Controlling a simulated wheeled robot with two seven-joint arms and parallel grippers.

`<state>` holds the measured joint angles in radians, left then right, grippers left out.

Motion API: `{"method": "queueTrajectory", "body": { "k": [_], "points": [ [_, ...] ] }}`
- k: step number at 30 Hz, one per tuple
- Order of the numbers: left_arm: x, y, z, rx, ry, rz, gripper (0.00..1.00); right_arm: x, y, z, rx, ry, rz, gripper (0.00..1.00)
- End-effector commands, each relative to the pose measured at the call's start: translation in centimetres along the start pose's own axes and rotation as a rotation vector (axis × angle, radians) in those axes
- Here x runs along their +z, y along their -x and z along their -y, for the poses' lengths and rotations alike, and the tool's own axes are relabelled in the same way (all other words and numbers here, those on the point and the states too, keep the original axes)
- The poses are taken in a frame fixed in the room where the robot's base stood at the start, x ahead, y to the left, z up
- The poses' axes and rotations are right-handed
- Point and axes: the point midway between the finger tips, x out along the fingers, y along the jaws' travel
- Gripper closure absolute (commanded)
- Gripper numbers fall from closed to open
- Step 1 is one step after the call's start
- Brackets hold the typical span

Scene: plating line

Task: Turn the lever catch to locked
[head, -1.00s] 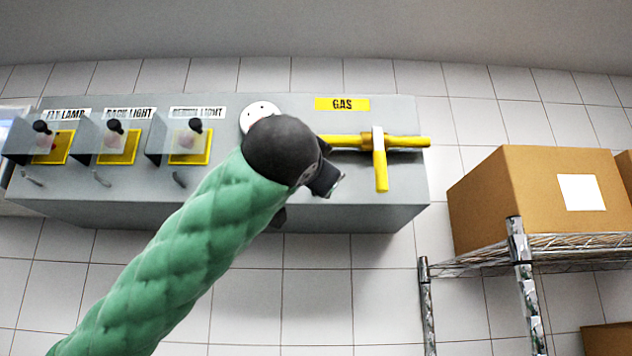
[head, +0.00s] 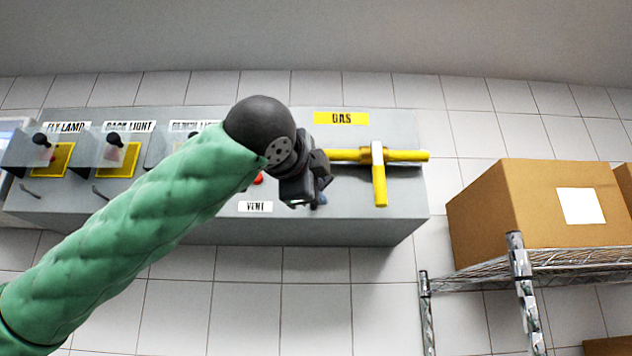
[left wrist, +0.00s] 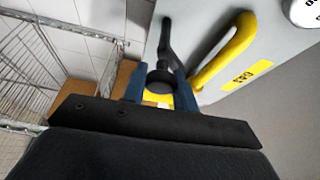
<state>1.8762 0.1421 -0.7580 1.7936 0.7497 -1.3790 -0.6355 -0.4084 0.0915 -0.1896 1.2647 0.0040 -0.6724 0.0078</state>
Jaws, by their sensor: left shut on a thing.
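My left gripper (head: 318,194) is in front of the grey wall panel (head: 400,205), left of the yellow gas pipe and handle. In the left wrist view, the blue fingers of the left gripper (left wrist: 159,84) are on either side of the round knob of a black lever (left wrist: 168,45), shut on it. The lever runs from the knob to the panel face. In the head view this lever is mostly hidden behind my gripper. I cannot read a locked mark. My right gripper is not in view.
The yellow gas handle (head: 379,188) hangs down under a yellow label (head: 341,118). A VENT label (head: 255,207) is left of my gripper. Guarded switches with yellow plates (head: 118,160) are farther left. A cardboard box (head: 500,215) on a wire shelf (head: 560,262) is at right.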

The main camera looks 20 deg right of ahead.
Motion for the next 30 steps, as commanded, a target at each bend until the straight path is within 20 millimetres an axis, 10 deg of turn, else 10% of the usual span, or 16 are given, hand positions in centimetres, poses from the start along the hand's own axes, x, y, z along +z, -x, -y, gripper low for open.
{"method": "queueTrajectory", "body": {
  "k": [22,23,25,30],
  "points": [
    [-0.08,-0.01,-0.16,0.034,-0.081,-0.001,0.94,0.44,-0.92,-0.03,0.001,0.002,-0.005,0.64],
    [-0.09,-0.01,-0.16,0.034,-0.081,-0.001,0.67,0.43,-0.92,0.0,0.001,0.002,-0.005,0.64],
    [-0.09,-0.01,-0.15,0.034,-0.081,-0.001,0.54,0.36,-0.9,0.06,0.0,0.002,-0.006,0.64],
    [-0.06,-0.01,-0.11,0.033,-0.08,0.0,0.52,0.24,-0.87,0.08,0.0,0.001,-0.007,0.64]
  ]
}}
